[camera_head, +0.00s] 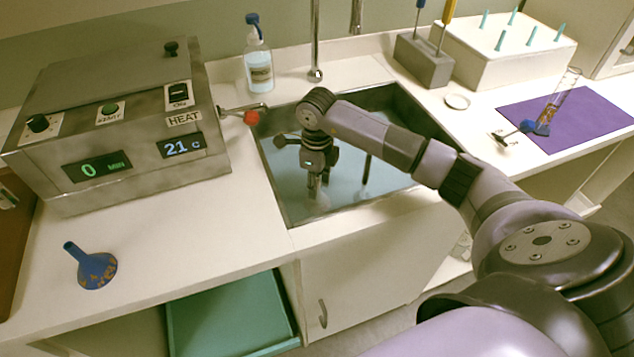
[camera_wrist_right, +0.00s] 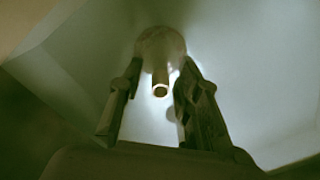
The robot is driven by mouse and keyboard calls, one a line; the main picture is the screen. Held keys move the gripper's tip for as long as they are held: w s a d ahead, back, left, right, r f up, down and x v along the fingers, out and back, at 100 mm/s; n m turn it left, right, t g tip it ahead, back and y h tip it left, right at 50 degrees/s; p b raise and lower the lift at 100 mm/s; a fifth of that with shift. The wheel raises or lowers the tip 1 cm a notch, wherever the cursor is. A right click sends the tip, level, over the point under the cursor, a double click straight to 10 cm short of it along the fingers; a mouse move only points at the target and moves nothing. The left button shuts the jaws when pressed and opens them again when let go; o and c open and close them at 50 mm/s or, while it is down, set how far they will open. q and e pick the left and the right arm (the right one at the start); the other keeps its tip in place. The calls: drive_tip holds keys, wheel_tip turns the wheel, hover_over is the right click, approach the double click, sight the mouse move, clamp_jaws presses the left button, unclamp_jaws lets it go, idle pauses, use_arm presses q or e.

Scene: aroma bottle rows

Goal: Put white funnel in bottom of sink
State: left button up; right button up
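The white funnel (camera_wrist_right: 160,47) stands in the sink (camera_head: 277,185), spout toward the camera in the right wrist view. In the head view it is a small pale shape (camera_head: 322,203) under the gripper, partly hidden. My right gripper (camera_head: 316,194) reaches down into the sink over the funnel. Its fingers (camera_wrist_right: 159,78) are apart on either side of the spout, with gaps visible on both sides. Whether the fingertips touch the cone is hard to tell. My left gripper is not in view.
A metal heater box (camera_head: 120,130) stands left of the sink, with a blue funnel (camera_head: 95,268) in front of it. A wash bottle (camera_head: 259,68) and faucet (camera_head: 315,73) are behind the sink. A purple mat (camera_head: 590,110) lies on the right counter.

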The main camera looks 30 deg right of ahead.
wheel_tip(320, 180, up, 12)
drive_tip(key=shift+r+b, duration=0.2)
drive_tip(key=shift+b, duration=0.25)
